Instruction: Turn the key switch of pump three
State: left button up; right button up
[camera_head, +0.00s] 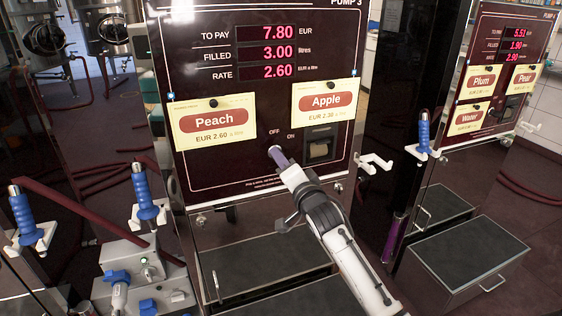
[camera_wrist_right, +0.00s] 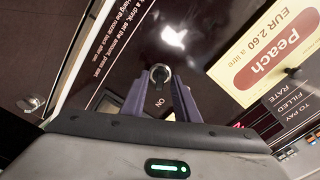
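Pump three (camera_head: 180,100) faces me in the head view, with a dark panel and red readouts of 7.80, 3.00 and 2.60. My right gripper (camera_head: 278,157) reaches the lower part of this panel, just below the OFF and ON labels, and covers the key switch there. In the right wrist view the key switch (camera_wrist_right: 160,74) is a small round metal part on the panel. The two purple fingers of my right gripper (camera_wrist_right: 158,84) stand apart, one on each side of the switch, with a gap showing between them. My left gripper is not in view.
Peach (camera_head: 214,121) and Apple (camera_head: 324,101) cards hang on the panel. A card slot (camera_head: 320,149) sits right of my gripper. Blue-handled nozzles (camera_head: 146,195) stand at the left. Another pump (camera_head: 489,82) and a low step (camera_head: 463,262) are at the right.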

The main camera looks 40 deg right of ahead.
jog(key=shift+w, duration=0.2)
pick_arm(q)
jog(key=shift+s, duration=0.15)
pick_arm(e)
grip_shut()
pick_arm(q)
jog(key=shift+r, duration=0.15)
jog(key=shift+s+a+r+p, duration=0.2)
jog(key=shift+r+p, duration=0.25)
jog(key=shift+p, duration=0.4)
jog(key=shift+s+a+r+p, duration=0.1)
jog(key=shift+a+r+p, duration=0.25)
jog(key=shift+p, duration=0.55)
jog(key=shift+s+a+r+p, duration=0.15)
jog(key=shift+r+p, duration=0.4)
jog(key=shift+p, duration=0.3)
pick_arm(e)
jog(key=shift+d+n, duration=0.1)
jog(key=shift+n, duration=6)
